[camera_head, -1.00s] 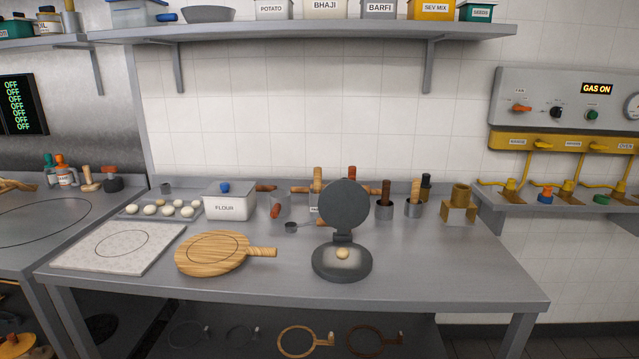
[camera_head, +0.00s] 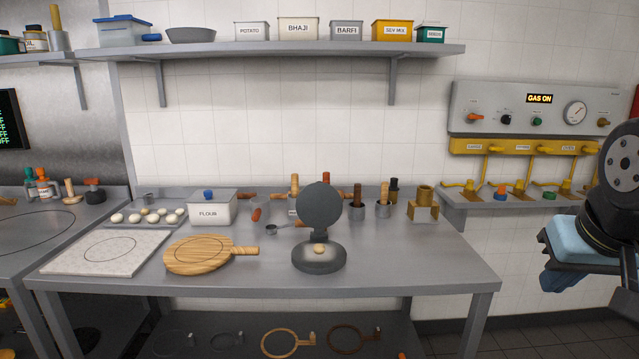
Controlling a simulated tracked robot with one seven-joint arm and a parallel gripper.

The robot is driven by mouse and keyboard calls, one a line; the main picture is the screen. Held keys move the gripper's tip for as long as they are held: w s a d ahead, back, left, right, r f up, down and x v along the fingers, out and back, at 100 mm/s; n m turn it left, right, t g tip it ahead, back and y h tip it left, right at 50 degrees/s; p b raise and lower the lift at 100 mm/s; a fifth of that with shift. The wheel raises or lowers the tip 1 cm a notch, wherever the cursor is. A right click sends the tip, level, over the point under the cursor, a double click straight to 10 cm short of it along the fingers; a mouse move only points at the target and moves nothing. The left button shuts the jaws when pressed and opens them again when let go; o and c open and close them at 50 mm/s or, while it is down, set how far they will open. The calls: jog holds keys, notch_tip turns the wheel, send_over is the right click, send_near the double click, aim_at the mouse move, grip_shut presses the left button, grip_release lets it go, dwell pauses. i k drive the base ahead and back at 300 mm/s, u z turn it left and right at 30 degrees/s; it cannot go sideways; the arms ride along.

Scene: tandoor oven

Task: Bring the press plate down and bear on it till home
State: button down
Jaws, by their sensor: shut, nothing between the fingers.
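The press stands on the steel table right of centre. Its round dark press plate (camera_head: 320,208) is raised upright on the hinge at the back. The lower plate (camera_head: 318,265) lies flat on the table, with a small pale dough ball (camera_head: 319,249) on its middle. My gripper (camera_head: 560,279), dark and blue, is at the right edge, beyond the table's right end and well apart from the press. It looks shut and empty; part of my arm is cut off by the frame.
A wooden board (camera_head: 197,254) and a pale slab (camera_head: 106,251) lie left of the press. A flour box (camera_head: 212,211) and a tray of dough balls (camera_head: 135,224) stand behind them. Tool pots (camera_head: 356,211) stand behind the press.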

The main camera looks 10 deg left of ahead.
aim_at(318, 205)
jog(key=u, duration=0.35)
jog(key=i, duration=1)
jog(key=z, duration=0.4)
